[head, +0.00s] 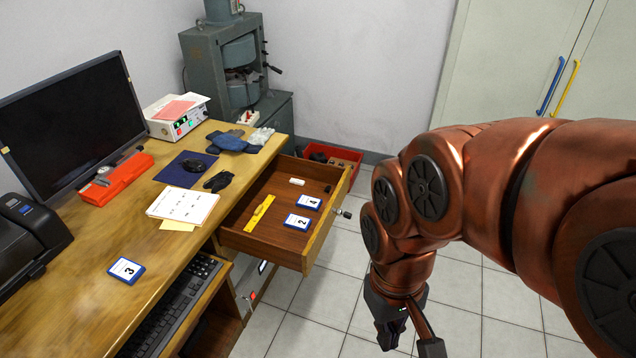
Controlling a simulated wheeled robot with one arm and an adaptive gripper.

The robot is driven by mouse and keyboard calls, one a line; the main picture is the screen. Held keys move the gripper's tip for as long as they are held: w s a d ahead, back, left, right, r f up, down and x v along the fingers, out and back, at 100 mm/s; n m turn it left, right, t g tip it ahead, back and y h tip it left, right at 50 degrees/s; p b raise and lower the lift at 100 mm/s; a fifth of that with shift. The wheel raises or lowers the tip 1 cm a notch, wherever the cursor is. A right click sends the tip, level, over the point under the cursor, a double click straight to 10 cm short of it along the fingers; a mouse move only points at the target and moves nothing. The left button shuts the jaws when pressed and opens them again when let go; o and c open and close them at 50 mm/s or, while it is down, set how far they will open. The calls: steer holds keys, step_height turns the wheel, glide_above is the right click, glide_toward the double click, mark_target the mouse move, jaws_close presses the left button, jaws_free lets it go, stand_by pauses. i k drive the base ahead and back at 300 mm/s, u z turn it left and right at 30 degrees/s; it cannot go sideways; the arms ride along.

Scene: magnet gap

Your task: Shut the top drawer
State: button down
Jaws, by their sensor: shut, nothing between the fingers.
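The top drawer (325,226) of the wooden desk is pulled out toward the right. Its front panel stands well away from the desk, and a small knob (341,213) shows on it. Inside lie a yellow ruler-like tool (260,213), blue-framed cards numbered 2 (297,222) and 4 (309,202), a small white block (297,181) and a small dark item. My gripper (393,340) is at the lower middle, to the right of and nearer than the drawer front, apart from it. It points down and is shut and empty. Its fingertips are small and dark, partly hard to see.
The desk (75,275) holds a monitor (68,125), a red tray (115,180), papers, gloves and card 3 (125,270). A keyboard (170,310) sits on a lower shelf. A red bin (335,158) stands behind the drawer. Tiled floor (335,290) is clear before the drawer.

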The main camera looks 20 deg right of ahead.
mark_target(269, 240)
steer(key=u, duration=0.25)
steer(key=i, duration=1)
steer(key=z, duration=0.15)
